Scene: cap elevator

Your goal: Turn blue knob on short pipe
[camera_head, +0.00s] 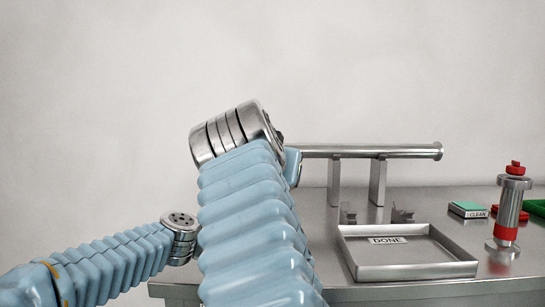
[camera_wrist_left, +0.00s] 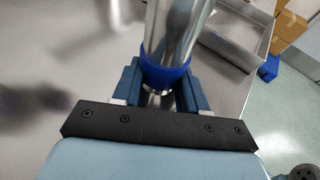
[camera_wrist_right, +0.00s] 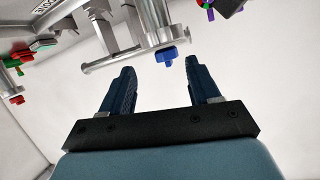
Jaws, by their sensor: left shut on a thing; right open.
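In the left wrist view my left gripper (camera_wrist_left: 163,80) is shut on the short pipe (camera_wrist_left: 172,32), a shiny metal cylinder, around its blue collar (camera_wrist_left: 166,66). In the right wrist view my right gripper (camera_wrist_right: 158,75) is open and empty. The blue knob (camera_wrist_right: 166,55) sits at the end of the short pipe (camera_wrist_right: 156,18), beyond the right fingertips and roughly between them in the picture. The fingers appear apart from the knob. In the head view my sleeved arms hide both grippers, the short pipe and the knob.
A long horizontal pipe (camera_head: 400,151) rests on two uprights on the metal table (camera_head: 455,205). A shallow tray (camera_head: 415,271) labelled DONE lies in front. A cylinder with a red collar and red knob (camera_head: 510,205) stands at right, near a green CLEAN pad (camera_head: 468,207).

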